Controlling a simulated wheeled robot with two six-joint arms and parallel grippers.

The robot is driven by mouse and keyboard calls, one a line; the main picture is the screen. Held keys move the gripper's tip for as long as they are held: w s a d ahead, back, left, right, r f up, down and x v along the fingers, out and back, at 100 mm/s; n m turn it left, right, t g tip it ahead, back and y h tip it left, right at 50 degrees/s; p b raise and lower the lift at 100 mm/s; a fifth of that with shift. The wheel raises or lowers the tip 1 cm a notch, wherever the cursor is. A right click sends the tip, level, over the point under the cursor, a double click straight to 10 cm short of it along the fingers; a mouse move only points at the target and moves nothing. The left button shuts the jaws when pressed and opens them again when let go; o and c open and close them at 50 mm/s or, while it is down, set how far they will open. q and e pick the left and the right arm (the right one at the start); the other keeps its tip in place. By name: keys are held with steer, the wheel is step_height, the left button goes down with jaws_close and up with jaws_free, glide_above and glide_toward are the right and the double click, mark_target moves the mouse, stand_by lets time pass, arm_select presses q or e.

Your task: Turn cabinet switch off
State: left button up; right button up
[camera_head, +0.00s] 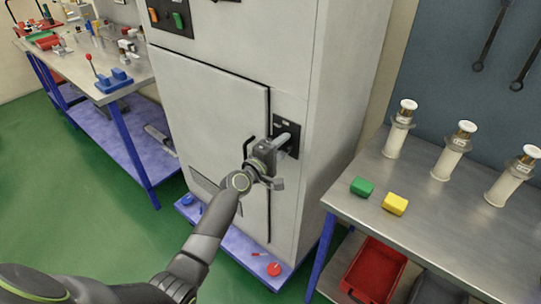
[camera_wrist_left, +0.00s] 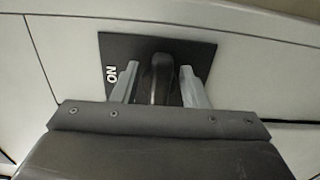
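The cabinet switch is a dark lever (camera_wrist_left: 158,76) on a black plate (camera_wrist_left: 205,52) marked "ON"; the plate (camera_head: 294,129) also shows on the grey cabinet's front in the head view. My left gripper (camera_head: 286,143) is at the plate. In the left wrist view the two grey fingers of my left gripper (camera_wrist_left: 158,88) stand open on either side of the lever, with a gap on each side. The gripper body hides the lower part of the lever and plate. My right gripper is not in view.
A grey cabinet (camera_head: 215,100) fills the middle, with a black panel (camera_head: 170,15) of coloured buttons above its door. A workbench (camera_head: 340,190) at right holds white cylinders and green and yellow blocks. Another bench (camera_head: 120,95) stands at left. Green floor is open at left.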

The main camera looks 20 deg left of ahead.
arm_select(q)
steer(key=v, duration=1.7)
steer(key=shift+b, duration=0.4)
steer(key=s+a+f+m+g+y, duration=0.1)
steer(key=s+a+f+g+y, duration=0.15)
steer(key=f, duration=0.85)
steer(key=s+a+f+m+g+y, duration=0.15)
steer(key=s+f, duration=0.25)
steer(key=f, duration=0.6)
steer(key=s+a+f+m+g+y, duration=0.2)
steer(key=s+a+f+g, duration=0.1)
steer(key=f, duration=0.8)
steer(key=s+f+m+g, duration=0.4)
steer(key=s+f, duration=0.9)
steer(key=s, duration=0.1)
steer(key=s+f+m+g, duration=0.2)
steer(key=s+f, duration=0.2)
steer(key=s, duration=0.6)
steer(key=s+d+f+m+g+y, duration=0.1)
steer(key=s+f+m+g, duration=0.1)
steer(key=s, duration=0.9)
step_height(320, 180, down, 2)
steer(key=shift+s+f+m+g, duration=0.25)
steer(key=shift+m+g, duration=0.15)
steer(key=shift+m, duration=0.25)
